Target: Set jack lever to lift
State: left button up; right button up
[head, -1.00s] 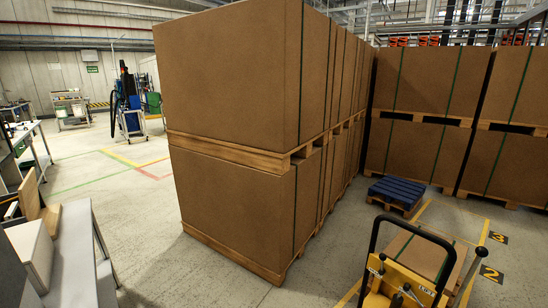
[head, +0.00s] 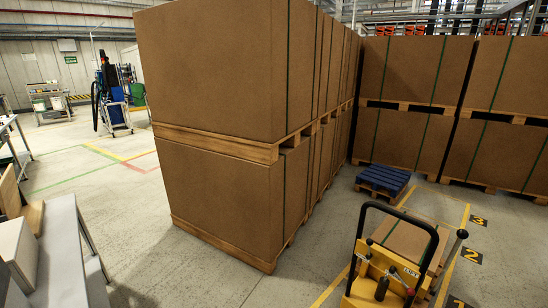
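A yellow jack (head: 359,285) stands at the bottom right of the head view, its lower part cut off by the frame edge. A black loop handle (head: 362,230) rises from it. A lever with a black knob (head: 462,234) sticks up on its right side. Smaller dark levers (head: 381,288) sit on its yellow panel, near a white label (head: 382,271). I cannot tell which position any lever is set to. Neither of my grippers is in view.
Tall stacked brown boxes (head: 215,195) on wooden pallets fill the middle. More boxes (head: 405,140) stand behind on the right. A blue pallet (head: 383,179) lies on the floor. A grey bench (head: 62,255) is at lower left. Floor between the bench and boxes is clear.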

aim_at(410, 292)
jog(key=z, duration=1.15)
jog(key=k+l, duration=0.05)
